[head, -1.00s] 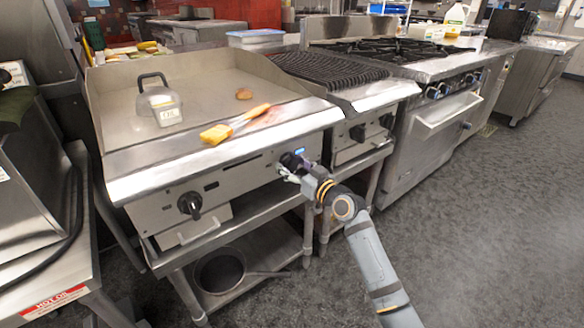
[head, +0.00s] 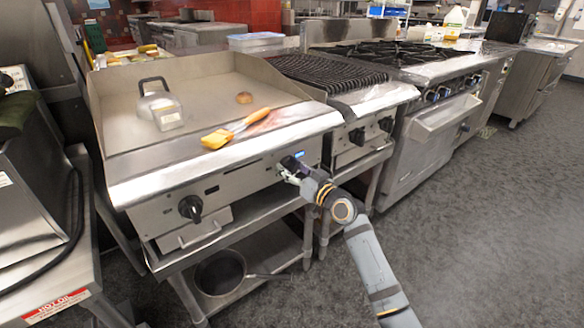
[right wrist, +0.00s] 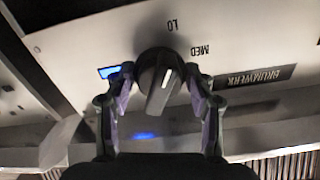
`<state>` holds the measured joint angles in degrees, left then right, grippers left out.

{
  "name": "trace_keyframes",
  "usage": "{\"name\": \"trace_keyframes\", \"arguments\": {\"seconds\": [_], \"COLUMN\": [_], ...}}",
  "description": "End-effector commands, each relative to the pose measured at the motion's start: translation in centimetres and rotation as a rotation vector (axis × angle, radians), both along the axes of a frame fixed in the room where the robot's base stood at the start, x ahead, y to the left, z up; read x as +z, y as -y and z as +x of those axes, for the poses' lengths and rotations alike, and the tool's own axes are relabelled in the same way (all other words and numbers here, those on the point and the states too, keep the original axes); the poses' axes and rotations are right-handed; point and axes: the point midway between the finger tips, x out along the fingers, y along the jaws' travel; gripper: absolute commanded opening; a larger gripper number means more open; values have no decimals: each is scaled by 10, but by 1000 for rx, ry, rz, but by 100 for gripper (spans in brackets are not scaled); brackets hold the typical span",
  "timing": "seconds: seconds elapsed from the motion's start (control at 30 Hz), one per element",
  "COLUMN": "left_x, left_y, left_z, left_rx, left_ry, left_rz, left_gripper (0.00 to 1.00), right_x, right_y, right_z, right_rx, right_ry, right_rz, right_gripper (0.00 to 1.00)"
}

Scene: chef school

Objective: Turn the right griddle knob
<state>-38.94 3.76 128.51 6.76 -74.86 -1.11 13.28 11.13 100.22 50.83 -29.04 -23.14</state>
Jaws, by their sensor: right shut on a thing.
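The right griddle knob (head: 290,161) is a black knob on the steel front panel of the griddle (head: 222,186), next to a small lit blue display. My right gripper (head: 288,172) is at this knob and partly covers it. In the right wrist view, the black knob (right wrist: 160,78) sits between the two fingers of my right gripper (right wrist: 161,84), which are shut on it from both sides. Upside-down LO and MED marks show beside the knob. The left griddle knob (head: 190,207) is black and untouched. My left gripper is not in view.
On the griddle lie an orange-handled brush (head: 236,128), a press with a black handle (head: 160,104) and a small brown piece of food (head: 244,97). A dark pan (head: 220,271) sits on the shelf below. A grill (head: 325,72) stands right of it. Floor at right is clear.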

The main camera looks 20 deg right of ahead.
Motion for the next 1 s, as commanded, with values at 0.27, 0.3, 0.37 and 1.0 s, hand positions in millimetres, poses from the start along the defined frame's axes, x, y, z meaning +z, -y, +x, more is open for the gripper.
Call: {"name": "trace_keyframes", "arguments": {"seconds": [0.27, 0.3, 0.37, 1.0], "left_x": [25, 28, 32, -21], "left_y": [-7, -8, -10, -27], "left_z": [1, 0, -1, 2], "left_rx": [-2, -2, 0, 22], "left_ry": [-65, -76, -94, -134], "left_rz": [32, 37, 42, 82], "left_gripper": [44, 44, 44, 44], "right_x": [4, 4, 3, 3], "right_y": [0, 0, 0, -1], "right_z": [0, 0, 0, 0], "right_rx": [0, 0, 0, 0], "right_ry": [-82, -95, -115, -279], "right_rz": [226, 261, 316, 779], "right_gripper": [23, 23, 23, 23]}}
